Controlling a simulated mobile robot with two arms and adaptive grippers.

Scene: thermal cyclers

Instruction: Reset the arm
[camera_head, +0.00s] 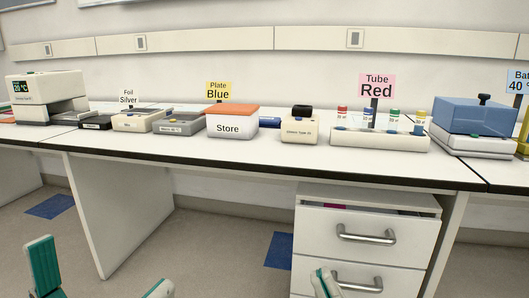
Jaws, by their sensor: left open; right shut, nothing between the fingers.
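My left gripper (101,280) shows at the bottom left, its two green-padded fingers wide apart with nothing between them. My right gripper (325,283) shows at the bottom edge, in front of the drawers; only its tip is in view and it is shut and empty. Both grippers are low in the picture, below the bench top and apart from the things on it. The rest of both arms is outside the picture.
A long white bench (240,160) carries a thermal cycler (45,88), a "Store" box (232,123), a tube rack (375,138) and a blue-lidded bath (470,117). A drawer unit (365,245) stands below, its top drawer slightly open. The bench's front strip is clear.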

